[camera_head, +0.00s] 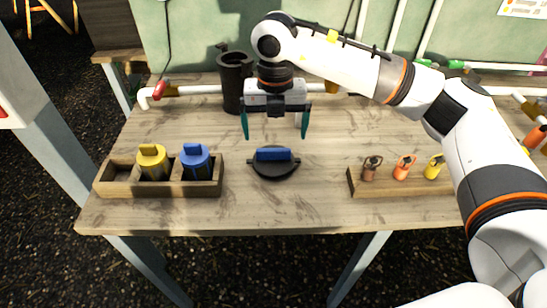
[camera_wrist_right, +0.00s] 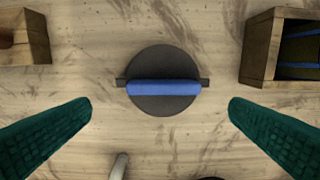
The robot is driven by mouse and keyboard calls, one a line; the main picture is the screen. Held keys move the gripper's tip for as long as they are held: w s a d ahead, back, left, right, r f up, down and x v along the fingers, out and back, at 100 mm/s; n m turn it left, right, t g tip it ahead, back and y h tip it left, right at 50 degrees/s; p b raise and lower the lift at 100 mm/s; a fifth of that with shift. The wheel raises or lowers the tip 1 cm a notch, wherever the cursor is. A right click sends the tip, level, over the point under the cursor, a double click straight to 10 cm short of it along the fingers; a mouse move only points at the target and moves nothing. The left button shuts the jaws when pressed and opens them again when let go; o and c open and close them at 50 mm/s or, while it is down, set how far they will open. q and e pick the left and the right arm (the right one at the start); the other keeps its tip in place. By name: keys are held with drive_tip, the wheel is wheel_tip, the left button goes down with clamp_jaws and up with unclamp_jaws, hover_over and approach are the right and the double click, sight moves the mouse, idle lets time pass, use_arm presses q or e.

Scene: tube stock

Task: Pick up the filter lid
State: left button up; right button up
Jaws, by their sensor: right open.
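The filter lid (camera_head: 275,170) is a round black disc with a raised blue grip bar across its top. It lies on the wooden table (camera_head: 290,213) near the middle. In the right wrist view the lid (camera_wrist_right: 163,100) sits between and ahead of the fingertips, with its blue bar running left to right. My right gripper (camera_head: 274,132) is open and empty, above the table and behind the lid in the head view. Its teal fingers are spread to both sides in the right wrist view (camera_wrist_right: 160,103), and neither touches the lid. My left gripper is not in view.
A wooden box (camera_head: 220,188) with a yellow-topped and a blue-topped piece stands left of the lid. A wooden rack (camera_head: 400,190) with several small coloured pieces stands right. A black cylinder (camera_head: 234,85) and white pipe (camera_head: 200,89) are behind. Table around the lid is clear.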

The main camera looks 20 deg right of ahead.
sight(274, 149)
drive_tip(key=shift+s+a+f+p, duration=0.1)
drive_tip(key=shift+f+p, duration=0.05)
drive_tip(key=shift+f, duration=0.85)
drive_tip(key=shift+s+a+f+p, duration=0.1)
drive_tip(key=shift+s+f+p, duration=0.05)
drive_tip(key=shift+f, duration=0.9)
drive_tip(key=shift+s+a+f+p, duration=0.1)
drive_tip(key=shift+f+p, duration=0.05)
drive_tip(key=shift+f, duration=0.85)
drive_tip(key=c, duration=0.8)
drive_tip(key=shift+c, duration=0.2)
drive_tip(key=shift+r, duration=0.1)
wheel_tip(274, 149, up, 10)
drive_tip(key=shift+f+b, duration=0.1)
drive_tip(key=shift+b, duration=0.3)
